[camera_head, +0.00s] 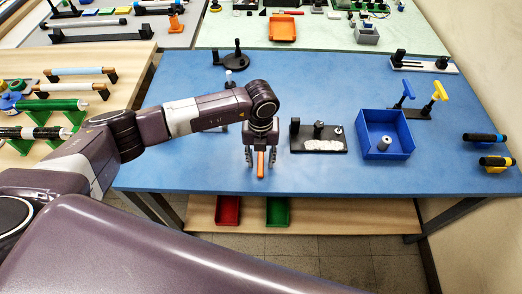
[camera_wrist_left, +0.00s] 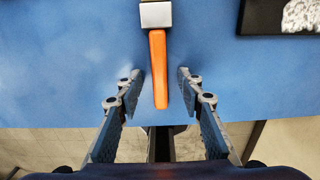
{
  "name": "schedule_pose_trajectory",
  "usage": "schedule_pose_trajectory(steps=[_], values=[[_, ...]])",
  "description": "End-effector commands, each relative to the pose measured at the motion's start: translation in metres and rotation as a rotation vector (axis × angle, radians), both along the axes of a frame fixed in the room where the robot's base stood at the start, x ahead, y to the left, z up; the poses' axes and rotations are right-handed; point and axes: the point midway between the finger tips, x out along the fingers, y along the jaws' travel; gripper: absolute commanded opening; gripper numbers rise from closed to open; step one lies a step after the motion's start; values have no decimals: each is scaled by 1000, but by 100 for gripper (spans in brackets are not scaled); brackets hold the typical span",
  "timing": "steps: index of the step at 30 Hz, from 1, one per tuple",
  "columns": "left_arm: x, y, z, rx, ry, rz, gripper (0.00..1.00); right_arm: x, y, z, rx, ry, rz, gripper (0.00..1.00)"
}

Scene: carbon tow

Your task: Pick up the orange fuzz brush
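The orange fuzz brush lies on the blue table near its front edge. In the head view only its orange handle (camera_head: 260,165) shows, below my left gripper (camera_head: 254,163). In the left wrist view the orange handle (camera_wrist_left: 158,70) points toward me, with a grey block-like head (camera_wrist_left: 156,14) at its far end. My left gripper (camera_wrist_left: 160,80) is open, with one finger on each side of the handle and a visible gap to both. I cannot tell its exact height above the table. My right gripper is in neither view.
On the blue table (camera_head: 340,180), a black tray (camera_head: 319,146) with a white patch stands right of the gripper, then a blue bin (camera_head: 384,133) holding a grey cylinder. Yellow and blue handled tools stand farther right. Red (camera_head: 228,210) and green bins (camera_head: 277,211) sit on the shelf below.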

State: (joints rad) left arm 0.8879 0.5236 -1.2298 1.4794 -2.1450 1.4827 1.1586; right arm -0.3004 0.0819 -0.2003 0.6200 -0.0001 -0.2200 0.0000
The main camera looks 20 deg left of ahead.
Motion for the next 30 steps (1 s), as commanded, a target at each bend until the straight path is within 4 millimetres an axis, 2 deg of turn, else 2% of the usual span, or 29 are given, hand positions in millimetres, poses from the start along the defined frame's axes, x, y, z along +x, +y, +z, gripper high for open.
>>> schedule_pose_trajectory(steps=[3,12,23,26,30], values=[[0,0,0,0,0,0,33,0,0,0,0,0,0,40],[0,0,0,0,0,0,0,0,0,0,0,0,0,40],[0,0,4,0,-1,1,0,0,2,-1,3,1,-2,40],[1,0,10,-1,-2,1,0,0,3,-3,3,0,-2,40],[1,0,30,-1,-4,-1,0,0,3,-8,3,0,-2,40]])
